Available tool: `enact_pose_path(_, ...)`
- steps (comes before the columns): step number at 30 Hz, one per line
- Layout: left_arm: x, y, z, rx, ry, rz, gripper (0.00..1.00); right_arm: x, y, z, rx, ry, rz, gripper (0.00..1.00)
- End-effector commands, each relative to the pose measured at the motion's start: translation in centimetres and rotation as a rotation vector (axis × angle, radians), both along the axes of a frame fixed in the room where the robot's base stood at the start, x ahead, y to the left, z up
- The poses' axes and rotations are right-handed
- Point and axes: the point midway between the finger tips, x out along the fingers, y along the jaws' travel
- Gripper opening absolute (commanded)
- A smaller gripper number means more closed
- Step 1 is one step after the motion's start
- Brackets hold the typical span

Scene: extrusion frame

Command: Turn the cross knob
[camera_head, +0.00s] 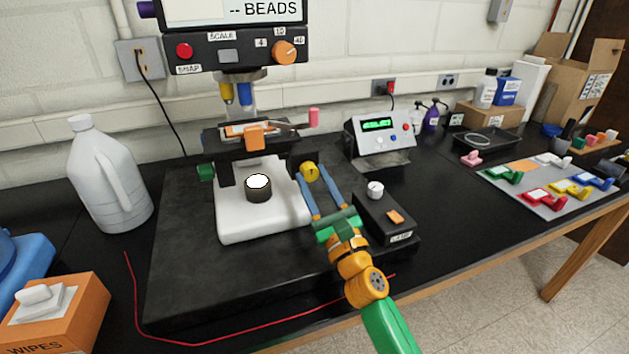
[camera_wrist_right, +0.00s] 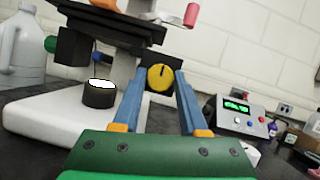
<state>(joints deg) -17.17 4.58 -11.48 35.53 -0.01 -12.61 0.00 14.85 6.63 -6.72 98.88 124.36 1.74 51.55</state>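A round yellow knob (camera_head: 309,172) with a dark pointer mark sits on the right side of the microscope stand, under the stage. It faces my right wrist camera (camera_wrist_right: 160,77) with its mark near upright. No label on it can be read. My right gripper (camera_head: 313,169) is open, its two blue fingers reaching toward the knob. In the right wrist view the fingertips flank the knob on the left and right. I cannot tell whether they touch it. My left gripper is not in view.
A black cylinder with a white top (camera_head: 258,187) stands on the white base (camera_head: 262,224). A black lamp box (camera_head: 387,218) is close to the right of my right gripper. A green knob (camera_head: 205,172) is on the stand's left. A red wire (camera_head: 200,344) crosses the front.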

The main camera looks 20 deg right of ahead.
Motion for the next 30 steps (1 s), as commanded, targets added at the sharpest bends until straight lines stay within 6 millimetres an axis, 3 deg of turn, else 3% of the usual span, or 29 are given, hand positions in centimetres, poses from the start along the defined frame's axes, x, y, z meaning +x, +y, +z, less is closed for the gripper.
enact_pose_path(14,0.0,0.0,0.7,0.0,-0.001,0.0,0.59,0.0,-0.1,0.2,-0.093,-0.004,0.0,0.0)
enact_pose_path(30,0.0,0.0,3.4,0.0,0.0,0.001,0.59,0.1,-0.5,0.6,-0.568,-0.02,-0.003,0.0)
